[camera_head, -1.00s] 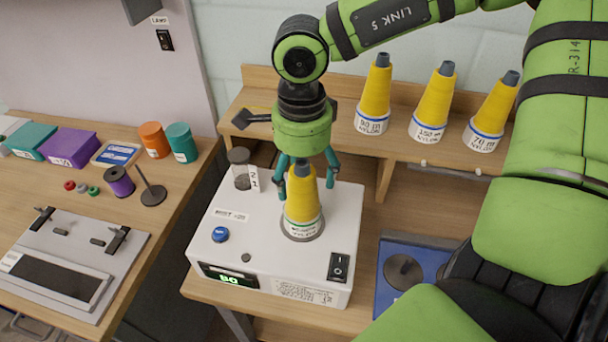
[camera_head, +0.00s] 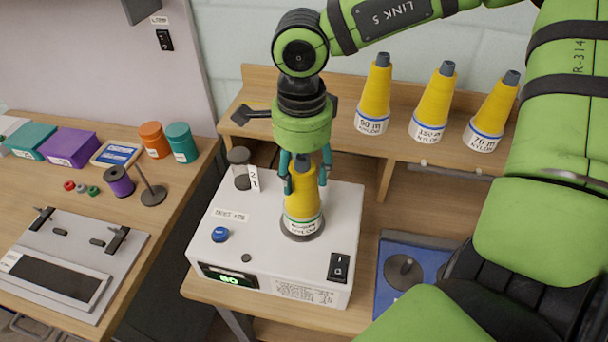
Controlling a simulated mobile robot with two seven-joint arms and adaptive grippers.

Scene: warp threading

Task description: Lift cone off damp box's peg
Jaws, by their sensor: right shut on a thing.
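A yellow cone (camera_head: 303,204) of thread with a white label band stands upright on the white damp box (camera_head: 262,245), over a dark round base; the peg is hidden inside it. My right gripper (camera_head: 305,177) points straight down from above, its teal fingers shut on the upper part of the cone. The box has a blue button (camera_head: 220,234), a black rocker switch (camera_head: 339,267) and a lit green display (camera_head: 229,279). My left gripper is not in view.
Three yellow cones (camera_head: 375,95) stand on the wooden shelf (camera_head: 290,87) behind. A small jar (camera_head: 240,168) stands on the box's back left. A blue plate (camera_head: 412,268) with a dark disc lies to the right. The left bench holds spools and boxes.

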